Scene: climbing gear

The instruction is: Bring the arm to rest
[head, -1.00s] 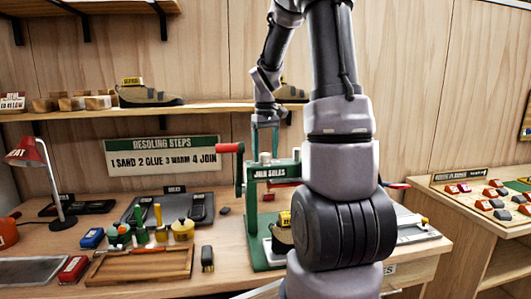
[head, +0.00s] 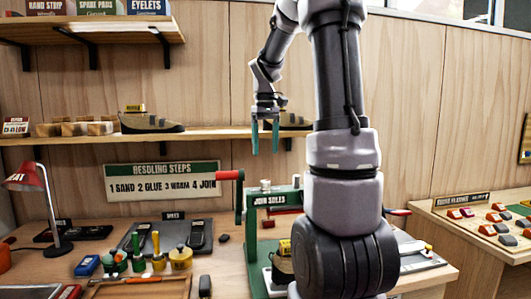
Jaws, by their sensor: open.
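My gripper (head: 265,137) hangs fingers-down in the head view, in front of the shelf and above the green press. Its two teal fingers are apart with nothing between them. My arm rises on the right of the picture and bends over at the top. The green press labelled "JOIN SOLES" (head: 272,200) stands on the bench below, clear of the fingers. A shoe with a yellow tag (head: 283,262) sits at the press base, partly hidden by my arm.
A shelf (head: 215,134) with a shoe (head: 150,122) and wooden blocks runs behind my gripper. A red lamp (head: 27,177), glue pots (head: 180,258) and dark soles (head: 200,235) stand on the bench at left. A side table (head: 490,228) with small coloured pieces is at right.

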